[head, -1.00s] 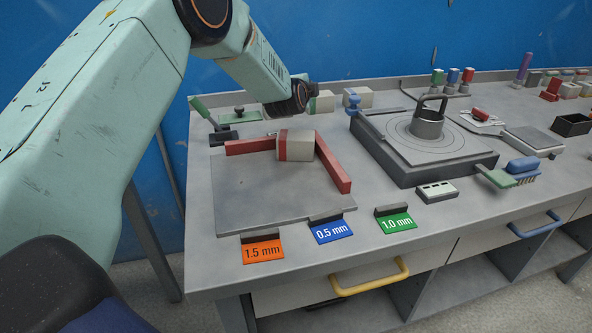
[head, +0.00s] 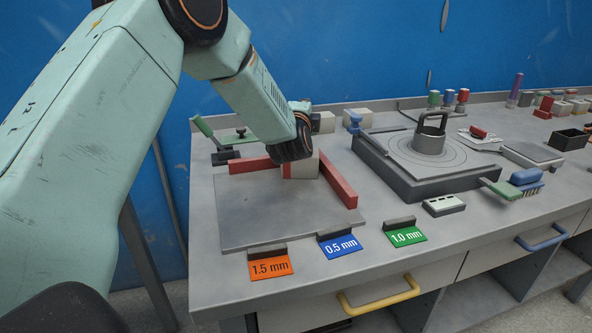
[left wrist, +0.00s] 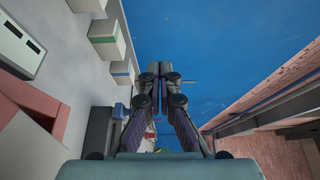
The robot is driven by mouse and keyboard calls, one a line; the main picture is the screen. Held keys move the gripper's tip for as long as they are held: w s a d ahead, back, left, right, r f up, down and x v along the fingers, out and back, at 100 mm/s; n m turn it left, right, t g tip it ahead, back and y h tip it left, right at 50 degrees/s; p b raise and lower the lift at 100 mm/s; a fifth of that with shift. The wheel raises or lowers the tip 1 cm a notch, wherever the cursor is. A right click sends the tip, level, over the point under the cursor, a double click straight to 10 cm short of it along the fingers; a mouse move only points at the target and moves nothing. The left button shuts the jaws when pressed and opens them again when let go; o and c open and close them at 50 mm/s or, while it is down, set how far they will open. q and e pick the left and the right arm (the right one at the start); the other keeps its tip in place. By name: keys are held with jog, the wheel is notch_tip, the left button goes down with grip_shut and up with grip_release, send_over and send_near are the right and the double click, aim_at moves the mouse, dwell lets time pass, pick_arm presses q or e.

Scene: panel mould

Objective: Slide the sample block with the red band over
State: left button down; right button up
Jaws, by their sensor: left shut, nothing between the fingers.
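The sample block with the red band (head: 286,171) sits on the grey plate (head: 270,212) in the head view, in the corner between two red rails. It is pale with a red left end, and my wrist hides its upper part. My left arm reaches over from the left, with its dark wrist in front of the block. My left gripper (left wrist: 166,74) is shut and empty in the left wrist view, its fingers side by side. The fingers are mostly hidden in the head view, so I cannot tell whether they touch the block. My right gripper is not in view.
The back red rail (head: 250,164) and the right red rail (head: 338,180) border the block. Tags for 1.5 mm (head: 270,267), 0.5 mm (head: 340,246) and 1.0 mm (head: 407,237) lie in front. A turntable unit (head: 430,165) stands right. Pale blocks stand behind.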

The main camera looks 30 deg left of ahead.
pick_arm(q)
jog(key=b, duration=0.2)
send_over(300, 163)
jog(key=v, duration=0.4)
jog(key=f+b, duration=0.2)
jog(key=f, duration=0.3)
jog(key=f+b, duration=0.2)
jog(key=f, duration=0.3)
jog(key=shift+s+a, duration=0.1)
jog(key=shift+s, duration=0.15)
jog(key=shift+w+a+b, duration=0.2)
jog(key=shift+w+b, duration=0.2)
jog(key=shift+w, duration=0.1)
jog(key=shift+r, duration=0.1)
